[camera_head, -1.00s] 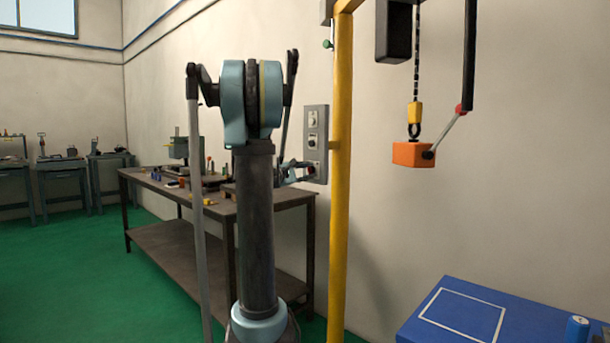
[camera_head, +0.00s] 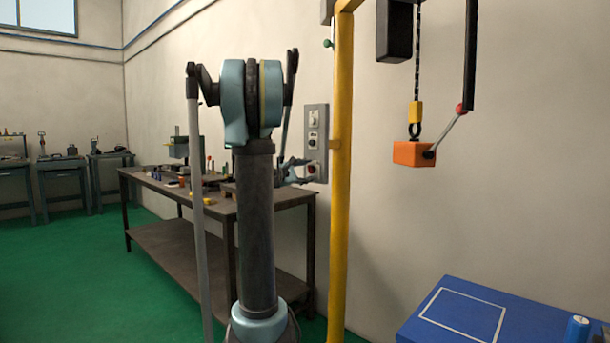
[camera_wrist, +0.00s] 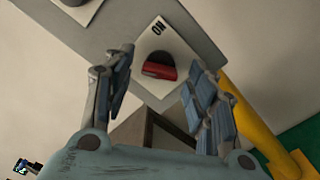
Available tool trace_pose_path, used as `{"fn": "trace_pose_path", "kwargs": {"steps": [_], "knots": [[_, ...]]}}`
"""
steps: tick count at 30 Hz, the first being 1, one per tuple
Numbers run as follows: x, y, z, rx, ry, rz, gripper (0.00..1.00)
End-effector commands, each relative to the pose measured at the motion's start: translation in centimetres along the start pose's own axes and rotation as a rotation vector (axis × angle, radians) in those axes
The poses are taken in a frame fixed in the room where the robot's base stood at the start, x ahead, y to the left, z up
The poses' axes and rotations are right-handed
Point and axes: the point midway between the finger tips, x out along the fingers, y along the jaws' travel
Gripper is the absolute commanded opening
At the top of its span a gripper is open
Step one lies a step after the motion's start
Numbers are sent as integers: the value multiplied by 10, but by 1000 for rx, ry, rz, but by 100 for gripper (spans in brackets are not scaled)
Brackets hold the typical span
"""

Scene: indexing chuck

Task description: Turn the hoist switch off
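The grey switch panel (camera_head: 316,143) is fixed beside the yellow post and carries several controls. Its lowest one, a dark round switch with a red handle (camera_wrist: 159,68), sits on a white plate marked ON in the wrist view. My gripper (camera_head: 297,171) is at the lower part of the panel. In the wrist view my gripper (camera_wrist: 160,64) has its two fingers spread, with the red handle seen between them and nothing gripped. Contact with the switch cannot be told.
The yellow post (camera_head: 340,190) stands close right of the panel. A hoist chain (camera_head: 416,60) holds an orange block (camera_head: 413,153) further right. A workbench (camera_head: 165,190) with tools stands behind my arm. A blue table (camera_head: 420,325) is at lower right.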

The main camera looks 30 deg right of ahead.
Motion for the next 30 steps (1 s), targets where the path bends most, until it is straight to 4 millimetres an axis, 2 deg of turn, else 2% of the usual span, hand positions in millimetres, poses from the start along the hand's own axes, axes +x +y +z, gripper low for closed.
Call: {"fn": "trace_pose_path", "kwargs": {"steps": [7, 11, 24, 30], "knots": [[-1, 0, 0, 0, 0, 1, 52], [-12, 0, 0, -1, 0, 1, 52], [-87, 0, -2, -1, 2, 2, 52], [-109, 0, -2, -1, 1, 1, 52]]}}
